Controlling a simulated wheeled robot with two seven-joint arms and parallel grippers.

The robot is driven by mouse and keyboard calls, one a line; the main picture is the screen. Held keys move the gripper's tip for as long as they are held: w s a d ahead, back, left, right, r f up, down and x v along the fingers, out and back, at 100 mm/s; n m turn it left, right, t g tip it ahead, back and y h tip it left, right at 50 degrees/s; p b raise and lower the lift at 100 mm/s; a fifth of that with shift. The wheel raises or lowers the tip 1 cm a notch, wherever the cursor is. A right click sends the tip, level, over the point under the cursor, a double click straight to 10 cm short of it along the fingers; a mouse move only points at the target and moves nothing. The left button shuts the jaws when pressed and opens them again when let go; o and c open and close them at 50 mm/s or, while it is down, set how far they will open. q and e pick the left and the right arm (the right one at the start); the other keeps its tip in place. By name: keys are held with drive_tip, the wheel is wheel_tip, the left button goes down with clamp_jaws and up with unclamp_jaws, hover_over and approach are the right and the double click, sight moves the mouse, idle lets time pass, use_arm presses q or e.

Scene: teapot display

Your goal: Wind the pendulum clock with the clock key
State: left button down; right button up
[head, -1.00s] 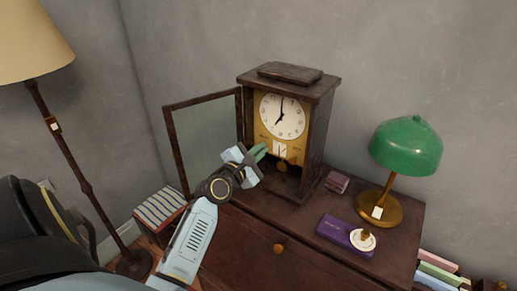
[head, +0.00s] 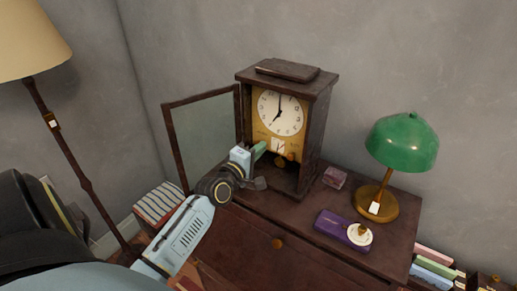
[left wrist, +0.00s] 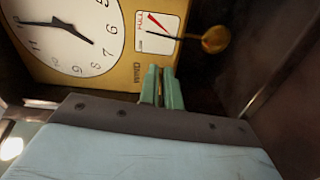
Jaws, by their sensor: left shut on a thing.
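The wooden pendulum clock (head: 318,128) stands on the dresser with its glass door (head: 203,136) swung open to the left. Its white dial (head: 280,113) reads about seven. My left gripper (head: 259,151) is at the lower front of the clock. In the left wrist view its green fingers (left wrist: 161,88) are close together beside the "WIND" lettering, below a white gauge panel (left wrist: 156,32) with a red mark, "FULL" and a dark needle. The clock key is hidden between the fingers. The brass pendulum bob (left wrist: 215,39) hangs close by. My right gripper is out of view.
On the dresser (head: 385,262) stand a green lamp (head: 402,143), a small dark box (head: 334,177) and a purple box (head: 331,223) beside a white disc with a gold knob (head: 358,235). A floor lamp (head: 58,145) stands left; books (head: 432,268) are at lower right.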

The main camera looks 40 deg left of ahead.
use_arm(q)
drive_tip(key=shift+m, duration=0.4)
drive_tip(key=c, duration=1.6)
unclamp_jaws()
drive_tip(key=s+d+b, duration=0.1)
drive_tip(key=s, duration=1.2)
drive_tip(key=shift+s+d+b, duration=0.15)
drive_tip(key=shift+d+b, duration=0.1)
drive_tip(key=shift+b, duration=0.05)
drive_tip(key=shift+d+f, duration=0.1)
